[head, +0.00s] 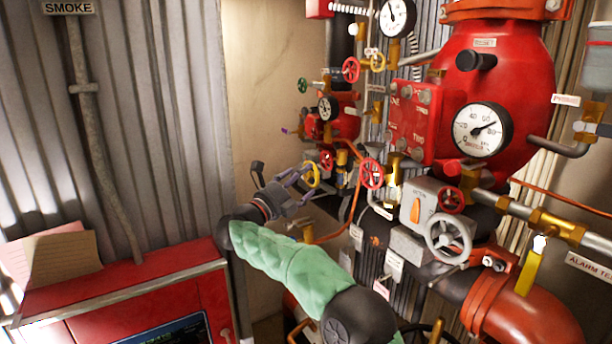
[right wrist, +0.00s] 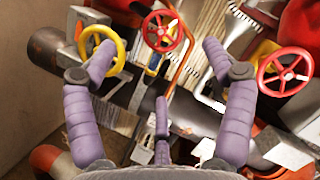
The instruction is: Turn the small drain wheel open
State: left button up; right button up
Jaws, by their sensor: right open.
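Several small handwheels show, and I cannot tell which is the drain wheel. A yellow wheel (head: 317,171) is at my right gripper's fingertips in the head view. In the right wrist view this yellow wheel (right wrist: 103,31) is partly behind the left finger. A small red wheel (right wrist: 160,31) stands beyond the gap between the fingers. Another red wheel (right wrist: 285,72) is just right of the right finger; in the head view it (head: 371,173) is right of the gripper. My right gripper (head: 303,187) has purple fingers spread wide and empty; they also show in the wrist view (right wrist: 160,62). My left gripper is out of view.
A large red valve body (head: 510,85) with a gauge (head: 482,130) stands at right. A grey handwheel (head: 448,238) and a yellow lever (head: 530,272) are below it. A red cabinet (head: 190,262) is at lower left. Pipes crowd the space around the fingers.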

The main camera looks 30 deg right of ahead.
aim_at(324, 160)
jog(key=p+x, duration=0.2)
jog(key=x, duration=0.9)
jog(key=shift+s+r, duration=0.15)
jog(key=c, duration=1.1)
